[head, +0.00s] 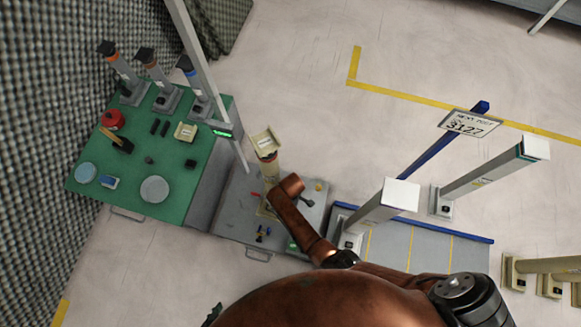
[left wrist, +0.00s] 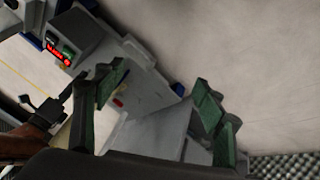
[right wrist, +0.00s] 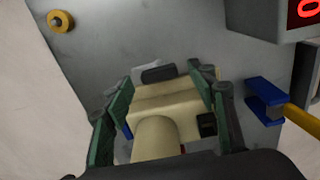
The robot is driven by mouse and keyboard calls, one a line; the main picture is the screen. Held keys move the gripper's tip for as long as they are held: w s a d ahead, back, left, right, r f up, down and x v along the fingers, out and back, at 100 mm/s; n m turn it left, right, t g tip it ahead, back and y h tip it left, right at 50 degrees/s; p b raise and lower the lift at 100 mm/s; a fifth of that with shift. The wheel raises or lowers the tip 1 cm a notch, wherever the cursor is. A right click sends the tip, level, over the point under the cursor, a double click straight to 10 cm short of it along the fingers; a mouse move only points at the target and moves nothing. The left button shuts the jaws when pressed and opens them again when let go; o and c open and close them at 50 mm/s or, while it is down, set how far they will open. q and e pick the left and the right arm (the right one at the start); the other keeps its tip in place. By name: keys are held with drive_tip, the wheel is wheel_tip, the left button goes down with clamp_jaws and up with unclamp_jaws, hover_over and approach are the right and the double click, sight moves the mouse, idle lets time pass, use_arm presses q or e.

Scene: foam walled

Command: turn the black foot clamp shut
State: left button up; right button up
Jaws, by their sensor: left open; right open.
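The cream post (head: 266,158) stands on the grey bench in the head view. In the right wrist view, the post (right wrist: 157,138) and its cream foot (right wrist: 165,102) lie between the two fingers of my right gripper (right wrist: 162,100), which is open. A small black block (right wrist: 207,125), which looks like the foot clamp, sits at the foot's right side by the right finger; contact cannot be told. My right arm partly hides the foot in the head view.
The grey bench (head: 232,205) carries a yellow knob (right wrist: 60,20) and a blue clip with a yellow rod (right wrist: 265,100). A red-lit display (right wrist: 305,12) stands close by. A green table (head: 125,190) with several posts and tools is at left. Open floor lies beyond.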

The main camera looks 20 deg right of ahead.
drive_tip(key=shift+f, duration=0.45)
drive_tip(key=shift+c, duration=0.2)
drive_tip(key=c, duration=1.1)
